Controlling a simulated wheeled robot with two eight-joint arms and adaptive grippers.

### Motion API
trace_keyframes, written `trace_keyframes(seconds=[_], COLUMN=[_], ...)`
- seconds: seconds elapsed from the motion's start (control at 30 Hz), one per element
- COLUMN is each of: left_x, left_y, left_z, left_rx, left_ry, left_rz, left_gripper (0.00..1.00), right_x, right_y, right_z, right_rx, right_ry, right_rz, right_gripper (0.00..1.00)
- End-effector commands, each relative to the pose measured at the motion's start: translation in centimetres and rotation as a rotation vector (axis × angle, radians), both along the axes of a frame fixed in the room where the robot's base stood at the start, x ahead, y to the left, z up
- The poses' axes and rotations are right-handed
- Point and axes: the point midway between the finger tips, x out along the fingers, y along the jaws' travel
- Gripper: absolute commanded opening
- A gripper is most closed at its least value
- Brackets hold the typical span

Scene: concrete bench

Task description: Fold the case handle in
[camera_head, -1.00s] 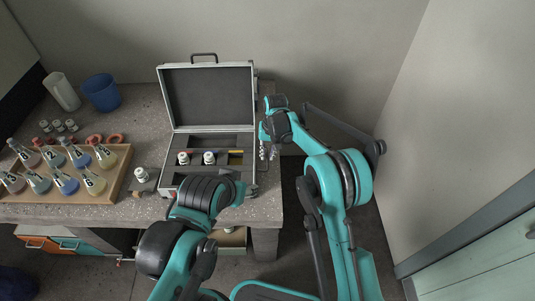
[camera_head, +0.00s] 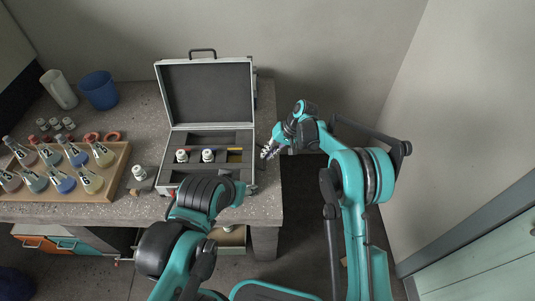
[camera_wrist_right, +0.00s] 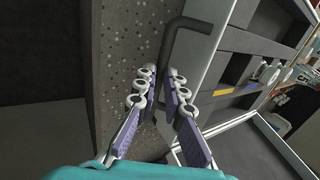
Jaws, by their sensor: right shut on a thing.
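The open silver case (camera_head: 164,150) stands on the bench, with its grey-lined lid (camera_head: 208,92) upright. A dark handle (camera_head: 202,51) shows on the lid's top edge. In the right wrist view a dark bent handle (camera_wrist_right: 186,24) sticks out from the side of the case (camera_wrist_right: 213,60). My right gripper (camera_head: 267,153) is beside the case's right side. Its fingers (camera_wrist_right: 161,88) lie on both sides of the bar and are shut on it; the exact contact is partly hidden.
Small white bottles (camera_head: 208,156) sit in the case. A wooden tray (camera_head: 112,184) with several labelled flasks stands at left, near a blue cup (camera_head: 100,91) and a white cup (camera_head: 60,90). The bench (camera_head: 265,205) ends just right of the case, with open floor beyond.

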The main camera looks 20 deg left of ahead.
Motion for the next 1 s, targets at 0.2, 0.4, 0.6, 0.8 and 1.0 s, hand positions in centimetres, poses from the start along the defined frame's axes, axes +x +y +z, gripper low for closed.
trace_keyframes(seconds=[0.2, 0.4, 0.6, 0.8, 1.0], left_x=[0.0, 0.0, 0.0, 0.0, 0.0], left_y=[0.0, 0.0, 0.0, 0.0, 0.0], left_z=[-1.7, -2.5, -2.6, -2.6, -2.6], left_rx=[0.000, 0.000, 0.000, 0.000, 0.000], left_ry=[0.000, 0.000, 0.000, 0.000, 0.000], left_rz=[0.000, 0.000, 0.000, 0.000, 0.000], left_gripper=[0.50, 0.50, 0.50, 0.50, 0.50], right_x=[0.1, 0.0, -0.1, -0.2, -0.3], right_y=[0.0, 0.3, 0.6, 0.9, 1.1], right_z=[-1.3, -2.0, -2.4, -2.8, -2.9], right_rx=[0.198, 0.374, 0.523, 0.629, 0.690], right_ry=[0.056, 0.106, 0.149, 0.179, 0.197], right_rz=[-0.003, -0.002, 0.000, 0.000, 0.000], right_gripper=[0.00, 0.00, 0.00, 0.00, 0.00])
